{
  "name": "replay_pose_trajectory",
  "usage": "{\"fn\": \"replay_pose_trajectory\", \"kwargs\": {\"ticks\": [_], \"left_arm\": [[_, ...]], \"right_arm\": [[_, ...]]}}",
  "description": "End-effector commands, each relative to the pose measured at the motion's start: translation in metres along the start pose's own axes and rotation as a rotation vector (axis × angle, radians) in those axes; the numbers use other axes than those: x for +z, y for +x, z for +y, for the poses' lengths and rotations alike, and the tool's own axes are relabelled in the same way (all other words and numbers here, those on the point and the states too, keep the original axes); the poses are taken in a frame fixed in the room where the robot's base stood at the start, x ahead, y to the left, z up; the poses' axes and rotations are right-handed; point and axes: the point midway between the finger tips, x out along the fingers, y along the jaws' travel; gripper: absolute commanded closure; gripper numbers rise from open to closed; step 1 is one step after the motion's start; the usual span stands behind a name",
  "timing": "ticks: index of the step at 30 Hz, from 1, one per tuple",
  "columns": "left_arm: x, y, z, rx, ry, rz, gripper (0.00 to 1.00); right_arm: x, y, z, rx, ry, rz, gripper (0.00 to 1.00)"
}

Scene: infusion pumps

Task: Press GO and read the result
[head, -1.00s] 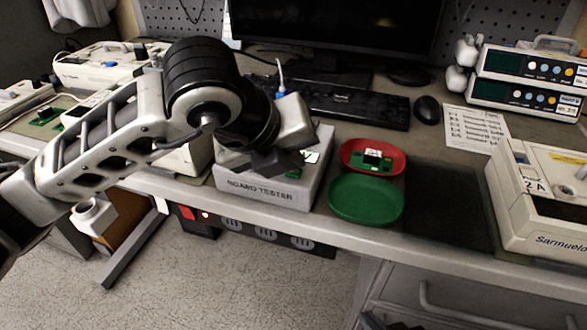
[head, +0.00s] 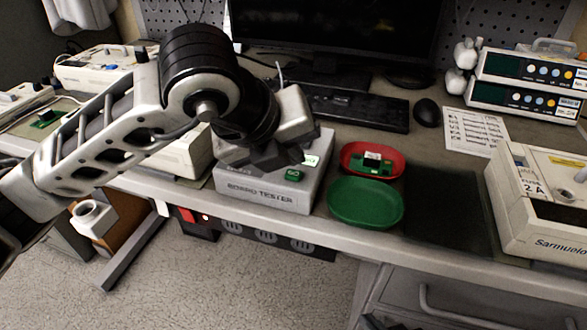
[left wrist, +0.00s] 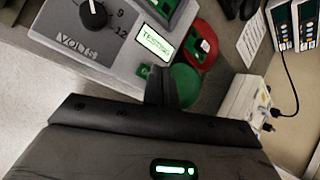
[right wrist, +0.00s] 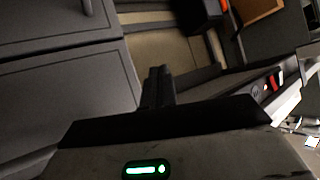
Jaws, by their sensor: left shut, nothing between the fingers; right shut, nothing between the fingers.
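The grey board tester (head: 268,196) stands at the bench's front edge. Its green GO button (head: 293,175) shows on the front right of its top, and also in the left wrist view (left wrist: 144,71). The small lit display (left wrist: 156,42) reads "TESTING"; it is beside the button in the head view (head: 312,161). My left gripper (head: 278,158) is shut and empty, over the tester close to the button. In the left wrist view its fingertips (left wrist: 163,72) are just right of the button; contact cannot be told. My right gripper (right wrist: 158,72) is shut and empty, away from the tester.
A VOLTS dial (left wrist: 94,14) is on the tester. A red tray (head: 349,152) with a green board (head: 373,164) and an empty green tray (head: 365,202) are right of the tester. A fuse box (head: 535,190) stands further right. Drawers (right wrist: 60,90) are near my right gripper.

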Motion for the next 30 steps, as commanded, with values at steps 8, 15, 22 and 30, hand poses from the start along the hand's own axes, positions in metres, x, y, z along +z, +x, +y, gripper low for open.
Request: {"fn": "replay_pose_trajectory", "kwargs": {"ticks": [8,15,22,30], "left_arm": [[0.001,-0.001,-0.001,-0.001,0.000,-0.001,1.00],[0.009,-0.017,-0.009,-0.002,0.001,-0.003,1.00],[0.019,-0.035,-0.019,-0.002,0.001,-0.002,1.00],[0.021,-0.040,-0.021,0.000,0.000,-0.001,1.00]], "right_arm": [[-0.001,0.000,0.000,0.000,0.000,0.000,1.00],[-0.009,-0.006,-0.001,0.000,0.000,0.000,1.00],[-0.019,-0.012,-0.003,0.000,0.000,0.000,1.00],[-0.020,-0.013,-0.003,0.000,0.000,0.000,1.00]]}}
